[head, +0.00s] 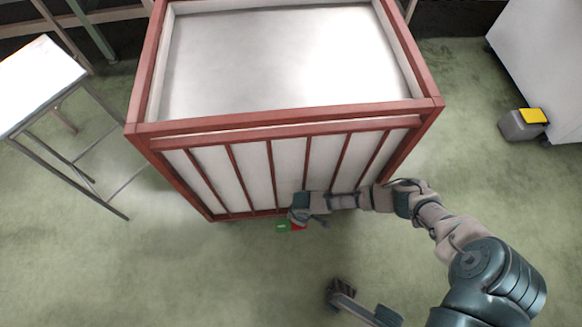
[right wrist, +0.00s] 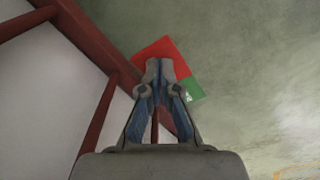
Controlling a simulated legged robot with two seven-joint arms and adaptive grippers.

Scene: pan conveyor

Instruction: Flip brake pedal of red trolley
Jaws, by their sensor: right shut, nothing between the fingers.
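The red trolley (head: 285,133) has a red frame, white slatted panels and an open top, and stands in the middle of the head view. Its brake pedal, with a green part (head: 282,226) and a red part (head: 298,227), sticks out low at the front edge. My right gripper (head: 303,218) is shut and empty, right at the pedal and partly covering it. In the right wrist view the fingertips (right wrist: 160,68) overlap the red part (right wrist: 158,48), with the green part (right wrist: 194,89) to their right. I cannot tell if they touch.
A white-topped stand (head: 40,80) with thin metal legs is at the left. A white cabinet (head: 545,55) is at the upper right, with a grey and yellow block (head: 522,124) beside it. The green floor (head: 130,270) in front of the trolley is largely clear.

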